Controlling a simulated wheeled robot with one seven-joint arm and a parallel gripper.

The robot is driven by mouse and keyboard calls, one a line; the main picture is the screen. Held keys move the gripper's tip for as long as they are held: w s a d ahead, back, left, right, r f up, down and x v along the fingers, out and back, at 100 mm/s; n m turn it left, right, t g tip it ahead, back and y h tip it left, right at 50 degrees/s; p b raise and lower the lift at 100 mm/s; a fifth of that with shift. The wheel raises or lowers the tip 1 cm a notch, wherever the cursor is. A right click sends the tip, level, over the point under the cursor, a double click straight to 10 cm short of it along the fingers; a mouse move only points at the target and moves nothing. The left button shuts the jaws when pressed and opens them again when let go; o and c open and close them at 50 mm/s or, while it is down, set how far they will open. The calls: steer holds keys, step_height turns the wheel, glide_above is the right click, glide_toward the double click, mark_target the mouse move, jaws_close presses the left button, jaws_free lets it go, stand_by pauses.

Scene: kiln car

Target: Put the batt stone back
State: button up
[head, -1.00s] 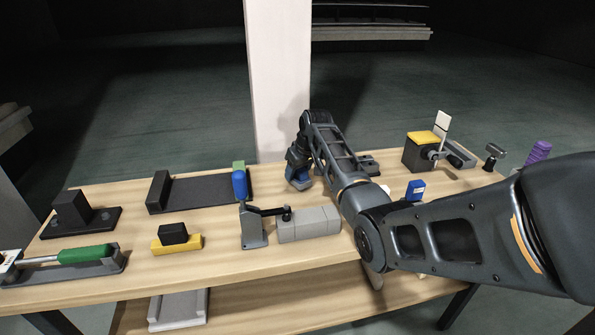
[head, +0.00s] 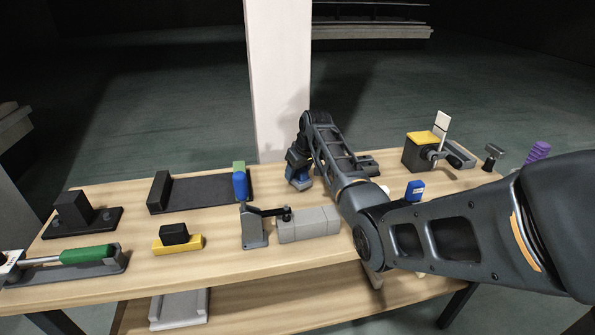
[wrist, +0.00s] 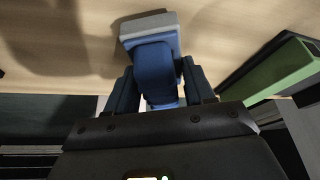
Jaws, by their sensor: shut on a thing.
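My gripper (head: 298,163) is at the back middle of the bench, right of the dark tray. In the wrist view my gripper (wrist: 158,80) is shut on a blue grip with a pale grey block (wrist: 148,22) at its far end. I take this for the batt stone; it also shows in the head view as a small blue shape (head: 298,182) low at the gripper. The stone is close over the bare wood, and I cannot tell whether it touches. My jaws and arm partly hide it.
The dark tray (head: 200,193) with a green end block (head: 239,166) lies to the left. A blue-handled toggle clamp (head: 254,225) and grey block (head: 308,224) stand in front. A pale post (head: 280,80) rises behind.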

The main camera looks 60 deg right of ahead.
steer(key=shift+f+b, duration=0.4)
steer(key=shift+f, duration=0.25)
stand_by(0.8)
steer(key=o, duration=1.3)
steer(key=shift+r, duration=0.2)
steer(key=shift+p+v, duration=1.3)
steer(key=shift+p, duration=0.4)
steer(key=shift+s, duration=0.1)
steer(key=shift+v, duration=2.5)
